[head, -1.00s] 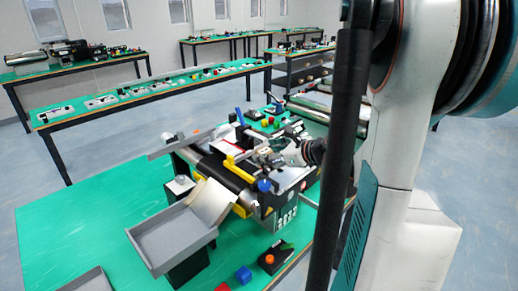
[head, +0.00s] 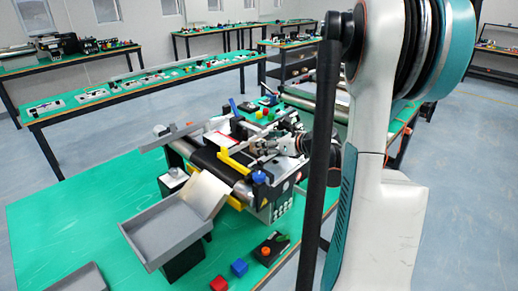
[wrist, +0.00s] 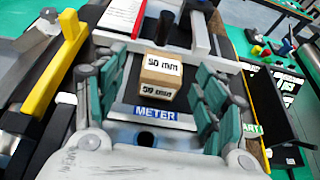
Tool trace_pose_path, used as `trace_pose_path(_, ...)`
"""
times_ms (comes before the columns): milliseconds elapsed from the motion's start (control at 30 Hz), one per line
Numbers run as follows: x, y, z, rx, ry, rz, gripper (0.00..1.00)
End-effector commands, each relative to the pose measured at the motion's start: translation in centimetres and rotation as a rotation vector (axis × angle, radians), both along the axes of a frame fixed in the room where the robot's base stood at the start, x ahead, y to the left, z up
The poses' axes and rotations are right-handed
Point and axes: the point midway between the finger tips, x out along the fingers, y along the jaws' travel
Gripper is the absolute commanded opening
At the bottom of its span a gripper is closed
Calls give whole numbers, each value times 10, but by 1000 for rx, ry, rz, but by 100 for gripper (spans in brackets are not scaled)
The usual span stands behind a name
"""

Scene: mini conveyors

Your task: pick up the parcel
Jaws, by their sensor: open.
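The parcel is a small tan cardboard box (wrist: 161,76) marked "50 mm" on its top and front. In the wrist view it sits on a dark surface just behind a blue "METER" label (wrist: 156,113). My gripper (wrist: 149,88) is open, with one green-padded finger on each side of the box. A gap shows on both sides, and nothing is held. In the head view my gripper (head: 262,147) is low over the mini conveyor (head: 212,160). I cannot make out the parcel there.
A yellow bar (wrist: 58,62) stands left of my gripper in the wrist view. A grey tray (head: 163,236) stands in front of the conveyor.

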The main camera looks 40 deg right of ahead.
Motion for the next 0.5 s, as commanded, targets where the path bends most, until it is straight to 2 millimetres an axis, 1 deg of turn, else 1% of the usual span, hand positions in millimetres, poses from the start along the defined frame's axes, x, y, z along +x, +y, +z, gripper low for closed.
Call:
trace_pose_path(167,15,-1,-11,-1,0,3,65)
trace_pose_path(267,28,-2,-20,0,0,2,65)
trace_pose_path(333,37,-1,-23,0,-1,2,65)
trace_pose_path(400,43,-1,-25,0,-1,2,65)
trace_pose_path(500,45,-1,-25,0,0,0,65)
